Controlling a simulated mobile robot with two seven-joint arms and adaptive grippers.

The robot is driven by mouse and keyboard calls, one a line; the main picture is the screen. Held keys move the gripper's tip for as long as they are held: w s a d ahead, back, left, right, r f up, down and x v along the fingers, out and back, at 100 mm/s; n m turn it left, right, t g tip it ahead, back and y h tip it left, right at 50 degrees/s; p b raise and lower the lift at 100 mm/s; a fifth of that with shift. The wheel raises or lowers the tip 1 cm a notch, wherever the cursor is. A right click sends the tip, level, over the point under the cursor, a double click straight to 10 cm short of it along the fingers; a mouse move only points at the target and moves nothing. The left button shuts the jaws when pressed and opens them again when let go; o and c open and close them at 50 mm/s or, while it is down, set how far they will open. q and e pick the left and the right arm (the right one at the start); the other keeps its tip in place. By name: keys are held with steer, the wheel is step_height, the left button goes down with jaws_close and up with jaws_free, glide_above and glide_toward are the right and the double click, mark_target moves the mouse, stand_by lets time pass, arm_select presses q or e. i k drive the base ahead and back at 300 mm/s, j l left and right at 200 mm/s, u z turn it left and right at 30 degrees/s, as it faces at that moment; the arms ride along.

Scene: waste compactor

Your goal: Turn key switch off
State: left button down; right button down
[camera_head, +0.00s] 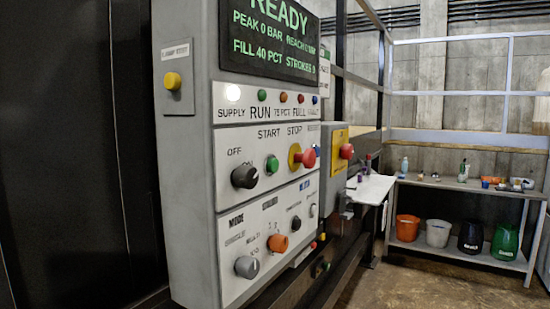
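The control panel (205,205) of the compactor stands at the centre left, seen at an angle. A dark rotary switch (244,176) sits under the labels OFF and ON; its exact setting is hard to read. I cannot tell for sure whether it takes a key. Below it are a grey MODE knob (247,266), an orange knob (278,243) and a small dark knob (295,223). The display (268,40) reads READY. The white SUPPLY lamp (233,93) looks lit. Neither of my grippers is in view.
A green START button (272,165) and a red STOP button (306,157) sit right of the switch. A yellow button (173,80) is on the panel's side. A box with a red knob (346,151) juts out right. A shelf (460,184) with buckets stands behind.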

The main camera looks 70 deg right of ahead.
mark_target(244, 177)
steer(key=z, duration=2.2)
